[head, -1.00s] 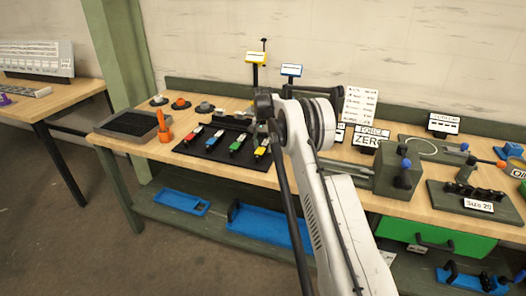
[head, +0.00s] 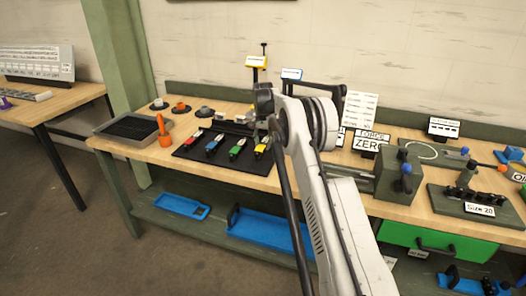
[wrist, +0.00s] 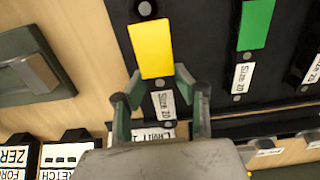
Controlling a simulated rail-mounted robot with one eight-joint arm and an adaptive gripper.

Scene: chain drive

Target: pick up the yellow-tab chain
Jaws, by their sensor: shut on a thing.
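The yellow-tab chain (wrist: 151,49) lies between the fingers of my gripper (wrist: 158,80) in the wrist view. Its yellow tab points away from the palm, and a white size label sits between the fingers. My gripper is shut on it. In the head view the yellow tab (head: 261,148) shows at the right end of the black mat (head: 215,160), below my wrist. It seems slightly raised, but the gap to the mat is hard to tell. My arm hides part of the grip there.
Green (head: 236,152), blue (head: 212,147) and red (head: 193,137) tab chains lie left on the mat. A dark tray (head: 130,128) with an orange tool (head: 164,132) stands farther left. A grey block fixture (head: 396,178) and the ZERO sign (head: 367,143) stand right of my arm.

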